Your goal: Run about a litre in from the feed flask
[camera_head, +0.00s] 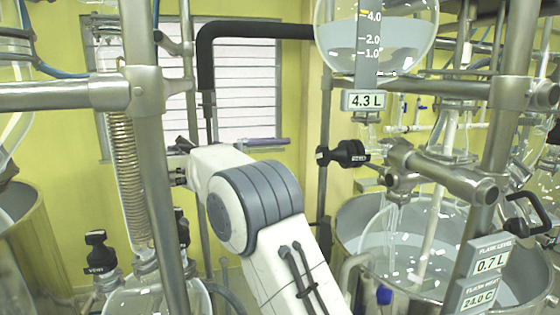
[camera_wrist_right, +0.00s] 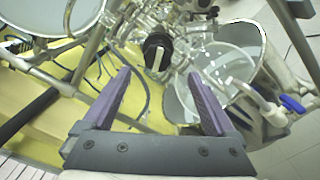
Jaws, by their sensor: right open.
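The feed flask (camera_head: 390,42) is a round glass vessel at the top of the head view, part filled with clear liquid. Its scale carries marks 4.0, 2.0 and 1.0, and its display (camera_head: 364,101) reads 4.3 L. Below it is a black valve knob (camera_head: 345,153); in the right wrist view a black knob (camera_wrist_right: 158,50) with a pale bar faces the jaws. My right gripper (camera_head: 288,141) is open and empty, left of the valve knob and apart from it. Its purple fingers spread either side of the knob in the wrist view (camera_wrist_right: 160,74). My left gripper is out of view.
A glass vessel (camera_head: 415,240) sits in a steel pot at lower right; displays there read 0.7 L (camera_head: 490,264) and 24.0 C (camera_head: 478,297). Steel posts and rails (camera_head: 60,95) cross the space. A coil condenser (camera_head: 125,170) and a black VENT knob (camera_head: 99,252) are left.

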